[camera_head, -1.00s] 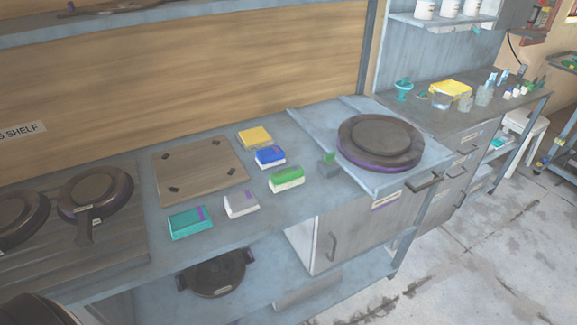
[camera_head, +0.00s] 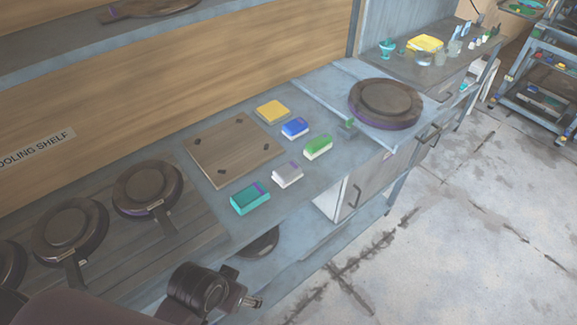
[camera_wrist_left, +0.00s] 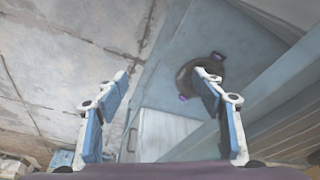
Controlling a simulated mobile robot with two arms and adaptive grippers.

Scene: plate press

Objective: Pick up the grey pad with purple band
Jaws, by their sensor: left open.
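The grey pad with a purple band (camera_head: 287,174) lies on the bench in the head view, between a teal pad (camera_head: 250,198) and a green pad (camera_head: 318,147). It has a pale lower side. My left gripper (camera_wrist_left: 162,84) is open and empty in the left wrist view, with its two blue-padded fingers spread apart. That view shows floor and the lower shelf, and the grey pad is not in it. My left arm shows at the bottom of the head view, below the bench's front edge and clear of the pad. My right gripper is not in view.
A blue pad (camera_head: 295,128) and a yellow pad (camera_head: 272,111) lie behind, beside a wooden board (camera_head: 233,150). Round dark plates (camera_head: 147,188) stand at left, and a large round plate (camera_head: 386,104) at right. A dark pan (camera_wrist_left: 188,80) sits on the lower shelf.

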